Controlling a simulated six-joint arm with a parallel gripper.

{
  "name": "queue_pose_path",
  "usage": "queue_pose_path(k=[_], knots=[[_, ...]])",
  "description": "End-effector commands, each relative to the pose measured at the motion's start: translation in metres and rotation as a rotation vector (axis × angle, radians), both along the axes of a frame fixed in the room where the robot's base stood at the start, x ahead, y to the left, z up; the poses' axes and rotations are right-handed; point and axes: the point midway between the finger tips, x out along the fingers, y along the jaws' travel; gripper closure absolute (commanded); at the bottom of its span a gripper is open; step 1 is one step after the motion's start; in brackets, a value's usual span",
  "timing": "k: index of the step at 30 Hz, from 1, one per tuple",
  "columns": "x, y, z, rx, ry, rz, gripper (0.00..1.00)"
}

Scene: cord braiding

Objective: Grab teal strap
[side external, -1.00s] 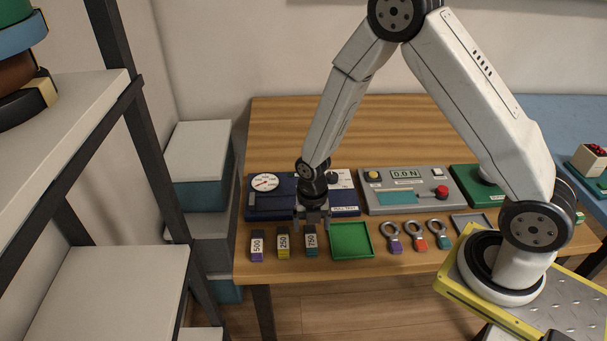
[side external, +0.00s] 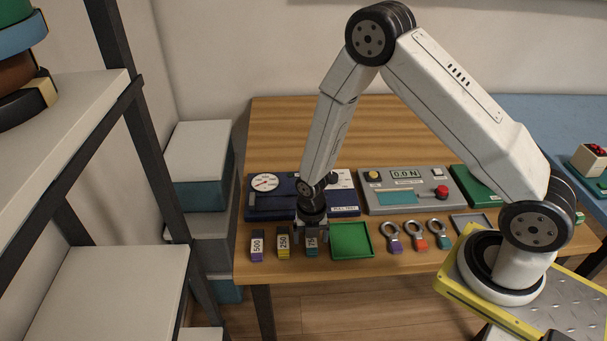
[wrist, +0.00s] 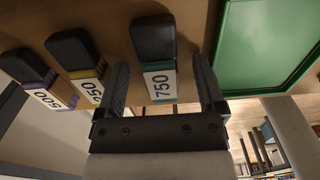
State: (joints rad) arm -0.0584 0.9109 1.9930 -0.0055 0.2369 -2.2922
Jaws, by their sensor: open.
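The teal strap (side external: 311,253) is a short black-topped piece with a white "750" label and teal edges, at the right end of a row of three at the table's front. In the wrist view the teal strap (wrist: 158,84) lies between the two fingers. My gripper (side external: 312,232) is open, pointing down at the strap; its fingers (wrist: 162,88) stand on either side with gaps showing. In the side view my gripper hides the strap's upper part.
A yellow "250" strap (side external: 283,243) and a purple "500" strap (side external: 257,246) stand to the left. A green tray (side external: 351,241) is close on the right, then three ringed pieces (side external: 418,236). A blue gauge tester (side external: 270,198) and grey panel (side external: 406,190) stand behind.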

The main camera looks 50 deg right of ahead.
Motion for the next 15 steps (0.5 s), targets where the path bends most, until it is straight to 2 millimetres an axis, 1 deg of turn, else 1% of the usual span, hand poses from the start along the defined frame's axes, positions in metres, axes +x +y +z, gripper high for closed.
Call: queue_pose_path(k=[5, 6, 8, 9, 11, 12, 14, 15], knots=[[0.0, 0.0, 0.0002, 0.0, 0.0, 0.0, 0.12], [0.0, 0.0, 0.0002, 0.0, 0.0, 0.0, 0.15], [0.0, 0.0, 0.0003, 0.0, 0.0, 0.0, 0.34], [0.0, 0.0, 0.0003, 0.0, 0.0, 0.0, 0.47], [0.0, 0.0, 0.0003, 0.0, 0.0, 0.0, 0.66], [0.0, 0.0, 0.0003, 0.0, 0.0, 0.0, 0.78], [0.0, 0.0, 0.0003, 0.0, 0.0, 0.0, 0.98], [0.0, 0.0, 0.0003, 0.0, 0.0, 0.0, 1.0]])
